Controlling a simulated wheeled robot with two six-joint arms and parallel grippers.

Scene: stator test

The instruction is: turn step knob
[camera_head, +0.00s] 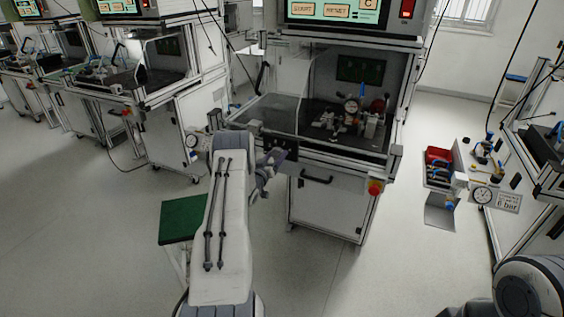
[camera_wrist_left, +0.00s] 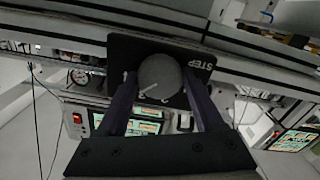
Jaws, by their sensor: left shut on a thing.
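The step knob (camera_wrist_left: 160,72) is a round dark grey knob with a pale pointer line, on a black plate (camera_wrist_left: 120,52) marked "STEP", with numbers partly hidden around it. My left gripper (camera_wrist_left: 160,84) has one finger on each side of the knob and is shut on it. In the head view my left gripper (camera_head: 270,160) is at the front edge of the test station, by a dark front panel (camera_head: 284,147). The knob itself is too small and covered to make out there. My right gripper is out of view.
A green-topped stool (camera_head: 182,220) is beside my left arm. Floor in front is clear.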

